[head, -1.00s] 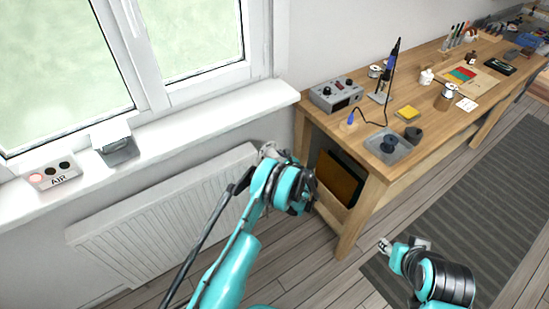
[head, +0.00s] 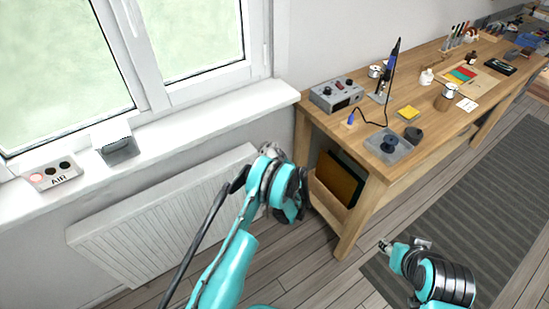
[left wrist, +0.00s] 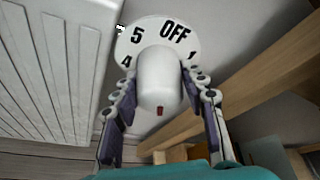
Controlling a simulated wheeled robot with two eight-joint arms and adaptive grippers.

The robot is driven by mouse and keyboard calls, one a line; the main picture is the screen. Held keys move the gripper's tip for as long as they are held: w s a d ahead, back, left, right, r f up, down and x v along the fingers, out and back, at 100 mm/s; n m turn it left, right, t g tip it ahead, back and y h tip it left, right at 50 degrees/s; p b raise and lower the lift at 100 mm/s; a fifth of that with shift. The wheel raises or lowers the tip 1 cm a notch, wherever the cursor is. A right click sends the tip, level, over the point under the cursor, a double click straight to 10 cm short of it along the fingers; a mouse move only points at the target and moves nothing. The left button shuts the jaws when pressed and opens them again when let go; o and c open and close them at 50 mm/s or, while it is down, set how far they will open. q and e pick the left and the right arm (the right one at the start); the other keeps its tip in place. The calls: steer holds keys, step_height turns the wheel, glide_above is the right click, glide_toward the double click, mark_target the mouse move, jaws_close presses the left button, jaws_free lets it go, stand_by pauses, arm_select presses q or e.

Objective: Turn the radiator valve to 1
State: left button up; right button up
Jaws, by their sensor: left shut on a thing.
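The white radiator valve knob (left wrist: 160,75) shows in the left wrist view, in front of a white dial plate (left wrist: 146,28). The plate reads 4, 5, OFF and 1; its lower part is hidden by the knob and fingers. A small red mark (left wrist: 160,111) is on the knob's near end, at the bottom in this view. My left gripper (left wrist: 160,88) is shut on the knob, one finger on each side. In the head view my left wrist hides the valve. My right gripper (head: 385,246) is over the floor at lower right, too small to tell its opening.
The white radiator (head: 150,220) is beside the valve, below the windowsill (head: 215,118). The wooden workbench (head: 440,95) stands close on the right, its leg near my left wrist. A grey striped mat (head: 460,200) lies on the floor.

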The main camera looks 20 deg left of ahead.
mark_target(275, 154)
arm_select(q)
steer(key=shift+n+t, duration=0.5)
steer(key=shift+n, duration=0.2)
steer(key=o, duration=1.2)
steer(key=shift+c, duration=0.2)
step_height(275, 154, up, 9)
steer(key=shift+d+f, duration=0.1)
steer(key=shift+r, duration=0.6)
